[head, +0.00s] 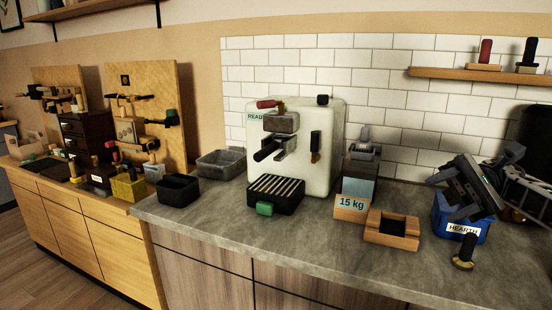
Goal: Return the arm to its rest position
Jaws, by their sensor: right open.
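My right gripper (446,198) comes in from the right edge and is open. It is above and partly in front of a blue bin (462,232) with a white label reading HEARTH. The gripper hides much of the bin's opening, so I cannot tell what lies inside. I see nothing held between the fingers. My left gripper is not in view.
A tamper (463,254) stands in front of the blue bin. Left of it are a wooden box (392,230), a 15 kg block (351,207) and a white espresso machine (330,130). A wooden shelf (500,76) hangs above. The counter's front strip is clear.

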